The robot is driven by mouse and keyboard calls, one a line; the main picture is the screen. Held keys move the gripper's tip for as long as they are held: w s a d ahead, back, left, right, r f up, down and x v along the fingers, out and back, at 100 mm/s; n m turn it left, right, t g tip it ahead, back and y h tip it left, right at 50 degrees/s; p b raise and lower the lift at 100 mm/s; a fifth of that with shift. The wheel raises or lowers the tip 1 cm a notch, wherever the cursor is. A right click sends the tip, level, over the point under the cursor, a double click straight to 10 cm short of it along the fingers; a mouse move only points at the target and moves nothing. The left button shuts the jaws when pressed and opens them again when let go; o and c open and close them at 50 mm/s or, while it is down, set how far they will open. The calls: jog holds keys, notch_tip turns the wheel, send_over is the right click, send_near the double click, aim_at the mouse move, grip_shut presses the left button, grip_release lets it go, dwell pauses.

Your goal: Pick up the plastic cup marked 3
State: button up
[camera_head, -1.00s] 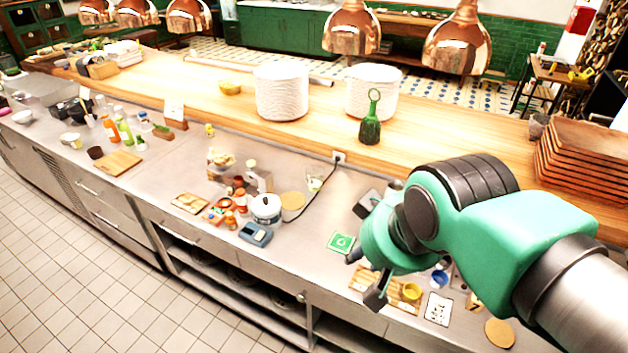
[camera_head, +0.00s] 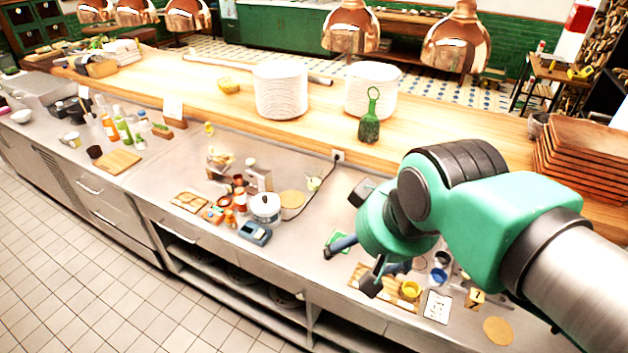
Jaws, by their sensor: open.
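My gripper (camera_head: 348,268) is open and empty above the steel counter, its two dark fingers spread apart and pointing down-left. A blue cup (camera_head: 438,276) and a grey cup (camera_head: 442,259) stand further right, close under my arm. No mark 3 is legible on any cup, so I cannot tell which one bears it. My wrist hides part of the counter behind the fingers.
A printed white card (camera_head: 437,306), a small tan block (camera_head: 475,298) and a round cork mat (camera_head: 498,331) lie to the right. A white pot (camera_head: 266,207) stands left. A raised wooden shelf (camera_head: 300,135) runs behind.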

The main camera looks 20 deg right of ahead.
jog(key=w+d+f+n+y+p, duration=0.1)
jog(key=w+d+n+y+p, duration=0.15)
jog(key=w, duration=2.95)
jog(key=w+d+f+n+p, duration=0.1)
jog(key=w+d+f, duration=0.4)
jog(key=w+f, duration=0.5)
jog(key=w+d+f+n+p, duration=0.1)
jog(key=w+d+f, duration=0.5)
jog(key=w+f, duration=0.4)
jog(key=w, duration=0.4)
jog(key=shift+f+t, duration=0.2)
jog(key=shift+t, duration=0.1)
send_near(314, 172)
jog(key=shift+s+a+f, duration=0.1)
jog(key=shift+a+f, duration=0.2)
jog(key=shift+a, duration=0.25)
jog(key=shift+s+a+f, duration=0.15)
jog(key=shift+a+f, duration=0.15)
jog(key=shift+a, duration=0.25)
jog(key=shift+x, duration=2.6)
